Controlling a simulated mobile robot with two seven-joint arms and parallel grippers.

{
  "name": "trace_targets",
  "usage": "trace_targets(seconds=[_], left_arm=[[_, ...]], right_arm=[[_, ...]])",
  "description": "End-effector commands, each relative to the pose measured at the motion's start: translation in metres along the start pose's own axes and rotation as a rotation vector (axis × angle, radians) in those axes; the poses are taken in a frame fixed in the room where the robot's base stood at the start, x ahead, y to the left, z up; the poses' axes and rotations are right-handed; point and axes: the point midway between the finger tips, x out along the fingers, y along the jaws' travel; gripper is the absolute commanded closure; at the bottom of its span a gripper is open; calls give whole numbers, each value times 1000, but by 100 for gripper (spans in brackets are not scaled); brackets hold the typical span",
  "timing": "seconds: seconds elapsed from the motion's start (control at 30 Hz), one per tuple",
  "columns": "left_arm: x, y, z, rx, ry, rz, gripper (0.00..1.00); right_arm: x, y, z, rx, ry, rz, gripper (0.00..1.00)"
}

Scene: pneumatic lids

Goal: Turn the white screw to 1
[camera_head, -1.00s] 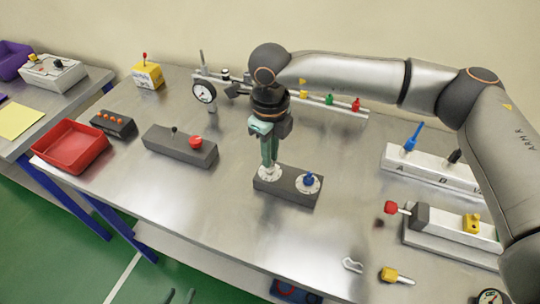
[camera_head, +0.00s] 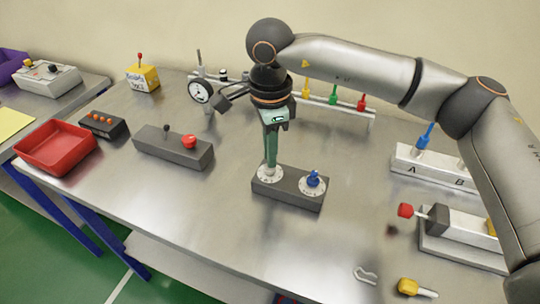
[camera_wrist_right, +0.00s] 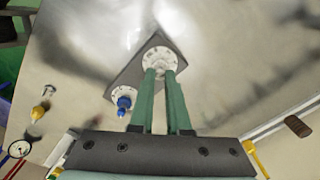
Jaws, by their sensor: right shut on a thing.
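A dark grey block (camera_head: 291,200) on the metal table carries two white round dials. My right gripper (camera_head: 269,166) points down with its green fingers at the left dial (camera_head: 260,177). In the right wrist view, the fingers (camera_wrist_right: 160,72) meet the same dial (camera_wrist_right: 158,50) and are shut on the white screw at its centre. The screw itself is mostly hidden by the fingers, and I cannot read its pointer or the dial's marks. A blue screw (camera_head: 313,179) stands on the other dial; it also shows in the right wrist view (camera_wrist_right: 124,102). My left gripper is out of view.
A grey box with a red knob (camera_head: 173,148) stands left of the block, a red tray (camera_head: 57,163) farther left. A dial gauge (camera_head: 201,92) is behind. Lever blocks (camera_head: 432,179) stand at right. A clip (camera_head: 365,275) and a yellow-handled piece (camera_head: 412,288) lie in front.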

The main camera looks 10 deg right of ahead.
Motion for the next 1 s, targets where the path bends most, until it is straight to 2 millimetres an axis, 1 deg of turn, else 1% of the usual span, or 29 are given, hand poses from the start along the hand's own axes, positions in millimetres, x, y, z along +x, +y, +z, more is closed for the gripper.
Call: trace_targets(seconds=[0.07,0.3,0.5,0.73,1.0], left_arm=[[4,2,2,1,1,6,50],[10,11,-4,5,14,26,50],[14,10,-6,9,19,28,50],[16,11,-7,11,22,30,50],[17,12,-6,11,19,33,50]], right_arm=[[1,0,0,-73,-1,-3,100],[0,-1,1,-296,-2,-4,100],[0,0,0,-455,-1,-3,100],[-1,0,0,-585,-1,-4,100],[-2,0,0,-655,-2,-4,100]])
